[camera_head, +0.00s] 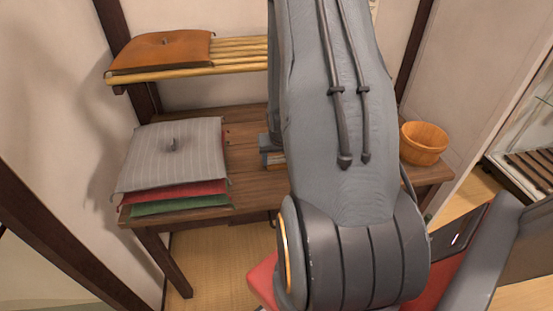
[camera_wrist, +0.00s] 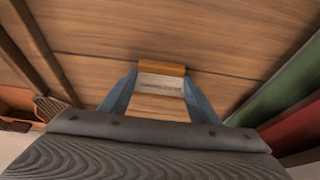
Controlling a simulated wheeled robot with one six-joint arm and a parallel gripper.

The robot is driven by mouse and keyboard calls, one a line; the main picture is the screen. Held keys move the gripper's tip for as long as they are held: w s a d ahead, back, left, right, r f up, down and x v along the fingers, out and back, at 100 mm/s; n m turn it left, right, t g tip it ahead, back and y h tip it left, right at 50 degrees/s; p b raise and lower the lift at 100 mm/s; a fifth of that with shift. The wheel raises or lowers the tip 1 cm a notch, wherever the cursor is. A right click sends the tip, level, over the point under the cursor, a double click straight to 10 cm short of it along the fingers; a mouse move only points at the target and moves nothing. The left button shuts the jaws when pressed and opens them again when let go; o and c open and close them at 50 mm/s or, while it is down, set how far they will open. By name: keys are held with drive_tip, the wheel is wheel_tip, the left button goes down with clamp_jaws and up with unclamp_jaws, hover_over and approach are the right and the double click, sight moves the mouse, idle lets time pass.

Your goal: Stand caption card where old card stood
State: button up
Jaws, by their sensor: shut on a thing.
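My gripper (camera_wrist: 160,76) is in the wrist view, with a blue-grey finger on each side. It is shut on a pale caption card (camera_wrist: 160,82) with a line of small dark lettering. An orange-brown wooden strip (camera_wrist: 162,69) runs along the card's far edge. The wooden table (camera_wrist: 215,42) fills the view beyond it; I cannot tell whether the card touches it. In the head view the table (camera_head: 255,187) also shows, and my arm covers most of the gripper and card. No old card is visible.
Striped grey, red and green cushions (camera_head: 173,155) are stacked on the table's left side. A wooden bowl (camera_head: 423,144) stands at its right end. Bare tabletop shows between the cushions and my arm.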

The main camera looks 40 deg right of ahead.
drive_tip(key=shift+f, duration=0.15)
drive_tip(key=o, duration=1)
drive_tip(key=shift+o, duration=0.2)
